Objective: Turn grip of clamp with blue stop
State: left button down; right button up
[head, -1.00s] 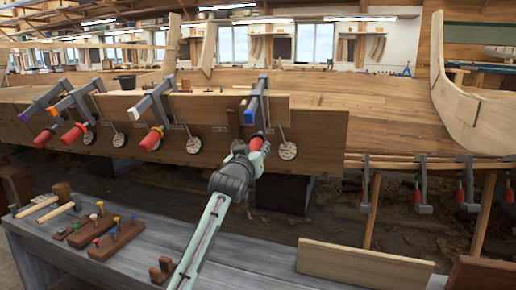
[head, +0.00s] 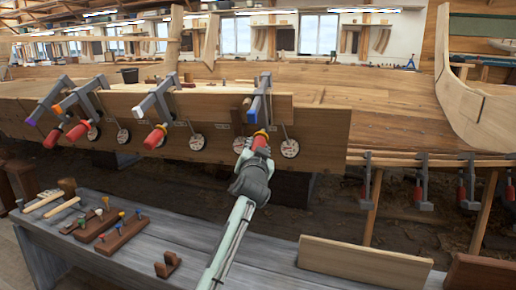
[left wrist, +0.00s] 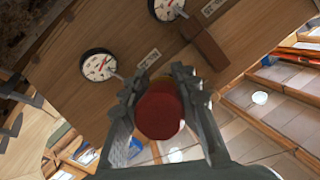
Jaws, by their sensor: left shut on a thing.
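The clamp with the blue stop (head: 257,104) hangs on the plank edge, the rightmost of the row on the hull. Its red grip (head: 260,142) points down toward me, with a yellow collar at its top. My left gripper (head: 254,153) reaches up from below and is shut on this grip. In the left wrist view the round red grip end (left wrist: 160,113) sits between the two fingers (left wrist: 160,100). The fingers partly hide the grip in the head view. My right gripper is not in view.
Other clamps with orange (head: 57,109) and white (head: 147,103) stops stand to the left. Round dials (head: 289,148) hang on the plank; one is close right of the gripper. A grey bench (head: 190,240) with wooden blocks and pegs (head: 122,234) lies below.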

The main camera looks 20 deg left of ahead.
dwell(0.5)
pick_arm(q)
jog(key=c, duration=1.1)
grip_release()
jog(key=v, duration=1.2)
